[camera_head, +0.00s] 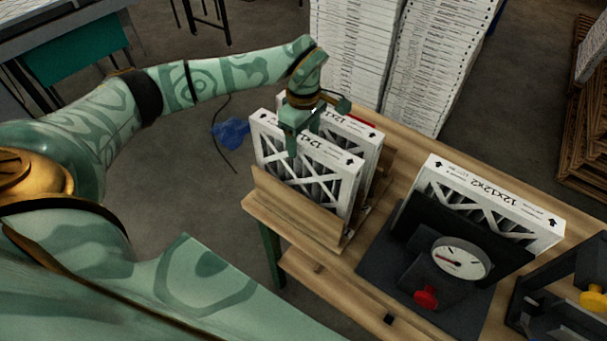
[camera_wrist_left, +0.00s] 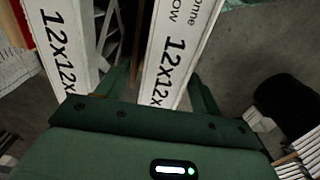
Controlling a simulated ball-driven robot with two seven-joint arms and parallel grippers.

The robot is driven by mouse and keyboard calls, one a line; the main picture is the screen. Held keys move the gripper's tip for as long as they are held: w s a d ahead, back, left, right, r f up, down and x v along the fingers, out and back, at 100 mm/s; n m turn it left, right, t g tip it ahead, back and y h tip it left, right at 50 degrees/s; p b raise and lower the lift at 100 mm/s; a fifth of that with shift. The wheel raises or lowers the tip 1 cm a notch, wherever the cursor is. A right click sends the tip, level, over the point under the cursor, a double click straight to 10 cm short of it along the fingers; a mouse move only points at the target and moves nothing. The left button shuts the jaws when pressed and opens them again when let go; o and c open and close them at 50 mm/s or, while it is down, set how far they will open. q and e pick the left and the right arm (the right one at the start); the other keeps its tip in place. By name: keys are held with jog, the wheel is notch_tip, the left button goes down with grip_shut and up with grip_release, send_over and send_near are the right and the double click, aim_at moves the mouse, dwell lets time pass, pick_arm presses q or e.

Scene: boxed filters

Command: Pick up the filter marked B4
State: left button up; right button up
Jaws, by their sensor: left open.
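Two white-framed filters with pleated faces stand upright in a wooden rack (camera_head: 290,208), a front filter (camera_head: 309,152) and a rear filter (camera_head: 362,131). Their top edges carry black "12x12" print and arrows; I can read no B4 mark. My left gripper (camera_head: 304,137) is open, pointing down at the front filter's top edge. In the left wrist view, the fingers of my left gripper (camera_wrist_left: 161,90) lie on either side of the front filter's edge (camera_wrist_left: 178,45); contact cannot be told. The rear filter (camera_wrist_left: 62,45) is left of them. My right gripper is not in view.
A third filter (camera_head: 490,195), marked 12x12x2, stands in a black stand with a dial gauge (camera_head: 461,257) and red knob (camera_head: 426,297). A black fixture with a yellow knob (camera_head: 592,301) is at the right edge. Tall stacks of boxed filters (camera_head: 437,60) stand behind the wooden table.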

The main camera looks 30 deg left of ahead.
pick_arm(q)
jog(key=p, duration=0.1)
send_over(304, 176)
jog(key=w+a, duration=0.2)
jog(key=f, duration=0.5)
jog(key=shift+w+d+f, duration=0.1)
jog(key=shift+w+d, duration=0.05)
jog(key=shift+w, duration=0.05)
jog(key=c, duration=1.4)
